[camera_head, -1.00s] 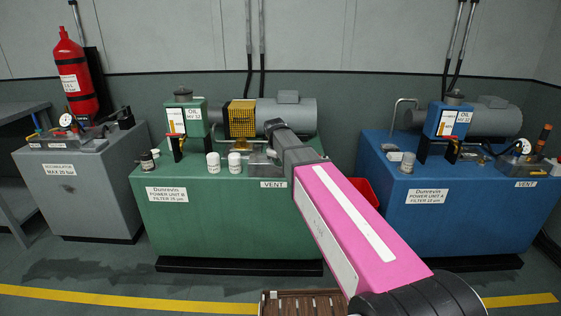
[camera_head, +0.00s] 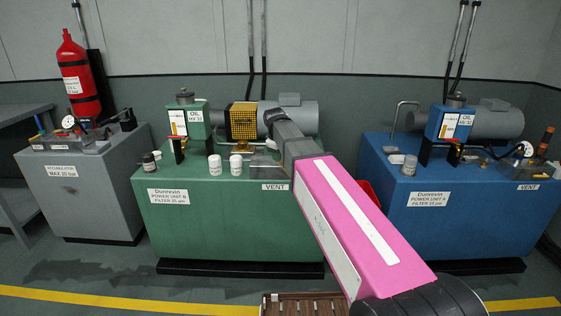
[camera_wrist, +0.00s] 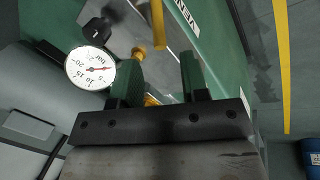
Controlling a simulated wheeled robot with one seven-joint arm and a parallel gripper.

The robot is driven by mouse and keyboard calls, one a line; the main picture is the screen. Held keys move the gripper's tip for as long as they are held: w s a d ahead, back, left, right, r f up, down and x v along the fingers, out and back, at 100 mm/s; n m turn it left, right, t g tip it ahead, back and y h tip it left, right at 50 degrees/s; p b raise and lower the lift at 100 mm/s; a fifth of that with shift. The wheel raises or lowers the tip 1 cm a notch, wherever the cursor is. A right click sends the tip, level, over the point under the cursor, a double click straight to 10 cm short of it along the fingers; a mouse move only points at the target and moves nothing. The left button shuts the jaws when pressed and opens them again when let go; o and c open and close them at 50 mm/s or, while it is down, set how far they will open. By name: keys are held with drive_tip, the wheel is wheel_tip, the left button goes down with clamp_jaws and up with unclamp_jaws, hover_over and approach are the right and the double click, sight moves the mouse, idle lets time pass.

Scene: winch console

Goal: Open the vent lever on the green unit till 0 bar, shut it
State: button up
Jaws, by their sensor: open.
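The green unit (camera_head: 220,222), labelled Power Unit B, stands in the middle of the head view. Its VENT label (camera_head: 274,187) is at the top right of its front. My arm covers the top behind that label, and my fingertips are hidden there. In the wrist view my gripper (camera_wrist: 160,82) is open, its two fingers apart. A round gauge (camera_wrist: 90,68) lies left of them, upside down; its red needle seems a little above the zero end, exact value unclear. A yellow bar (camera_wrist: 158,25), perhaps the vent lever, shows beyond the fingers. I cannot see contact.
A slatted wooden thing (camera_head: 303,304) is on the floor in front.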

drive_tip(key=shift+v, duration=2.45)
drive_tip(key=shift+d, duration=0.1)
drive_tip(key=c, duration=0.6)
drive_tip(key=shift+d+m, duration=0.35)
drive_tip(key=shift+m, duration=0.05)
clamp_jaws()
drive_tip(key=d+r+m+g+y, duration=0.2)
drive_tip(key=d+m+y, duration=0.5)
drive_tip(key=d+m, duration=0.6)
drive_tip(key=shift+m, duration=0.5)
drive_tip(key=x, duration=0.4)
drive_tip(key=a+x, duration=0.1)
drive_tip(key=x, duration=0.4)
drive_tip(key=a+r+x, duration=0.1)
drive_tip(key=x, duration=0.3)
drive_tip(key=shift+w+f, duration=0.1)
drive_tip(key=shift+w, duration=0.3)
drive_tip(key=shift+w+a+f, duration=0.15)
drive_tip(key=shift+a+f, duration=0.15)
drive_tip(key=shift+a, duration=0.25)
